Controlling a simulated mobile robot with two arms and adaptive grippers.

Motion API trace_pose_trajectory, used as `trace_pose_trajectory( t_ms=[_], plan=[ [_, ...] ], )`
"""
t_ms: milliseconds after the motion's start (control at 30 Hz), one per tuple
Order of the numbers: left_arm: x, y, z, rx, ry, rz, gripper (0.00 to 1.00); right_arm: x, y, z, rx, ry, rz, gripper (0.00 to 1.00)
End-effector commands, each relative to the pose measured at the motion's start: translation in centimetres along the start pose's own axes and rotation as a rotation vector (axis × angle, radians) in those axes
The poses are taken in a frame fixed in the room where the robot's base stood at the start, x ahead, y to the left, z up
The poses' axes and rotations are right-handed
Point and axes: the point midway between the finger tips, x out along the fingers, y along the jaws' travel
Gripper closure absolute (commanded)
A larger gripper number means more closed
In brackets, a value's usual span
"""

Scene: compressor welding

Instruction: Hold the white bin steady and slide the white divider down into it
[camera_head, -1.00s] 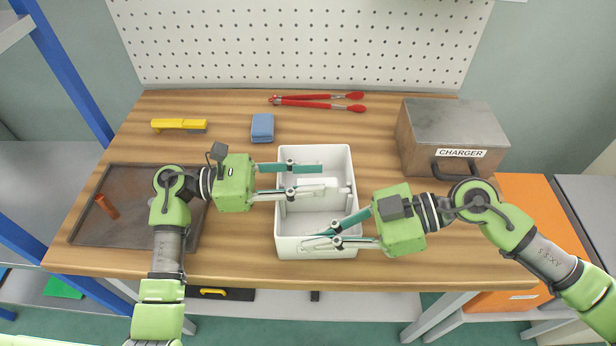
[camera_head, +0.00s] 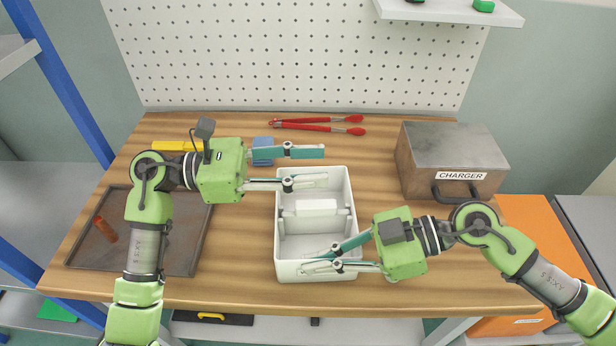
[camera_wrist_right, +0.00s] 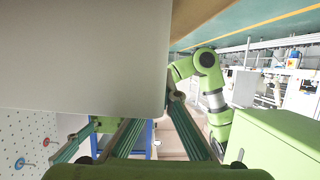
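The white bin (camera_head: 346,184) stands in the middle of the wooden table. The white divider (camera_head: 316,208) is inside it, crossing from side wall to side wall with its thick block on top. How deep it sits is hard to tell. My left gripper (camera_head: 306,167) is open and empty above the far part of the bin, clear of the divider. My right gripper (camera_head: 312,261) is closed about the bin's front wall, one finger inside and one outside. A large pale surface, seemingly the bin wall, fills much of the right wrist view (camera_wrist_right: 85,55).
A grey charger box (camera_head: 452,150) stands at the right. Red tongs (camera_head: 318,127) lie at the back. A blue block (camera_head: 262,146) and a yellow-handled tool (camera_head: 172,146) are partly behind my left arm. A dark tray (camera_head: 185,255) with an orange-brown piece (camera_head: 105,229) is at the left.

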Motion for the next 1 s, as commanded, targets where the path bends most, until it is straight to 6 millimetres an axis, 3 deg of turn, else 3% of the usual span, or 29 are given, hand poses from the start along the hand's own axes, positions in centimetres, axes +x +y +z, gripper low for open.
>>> trace_pose_trajectory(
  t_ms=[133, 233, 633, 767, 1000],
  plan=[
    [0.0, 0.0, 0.1, 0.0, -0.001, 0.0, 0.63, 0.0, 0.0, 0.0, 0.001, 0.001, 0.0, 1.0],
    [0.0, 0.0, 0.2, 0.001, -0.001, 0.0, 0.63, 0.0, 0.0, 0.0, 0.001, 0.0, 0.0, 0.77],
    [0.0, 0.0, 0.2, 0.002, -0.002, 0.001, 0.63, -0.4, 0.0, 0.1, 0.002, -0.002, 0.001, 0.76],
    [0.0, 0.0, 0.2, 0.002, -0.002, 0.001, 0.63, -2.0, 0.0, 0.2, 0.002, -0.005, 0.001, 0.76],
    [0.0, 0.0, 0.2, 0.002, -0.002, 0.001, 0.63, -7.1, 0.1, 0.2, 0.005, -0.006, 0.003, 0.76]
  ],
)
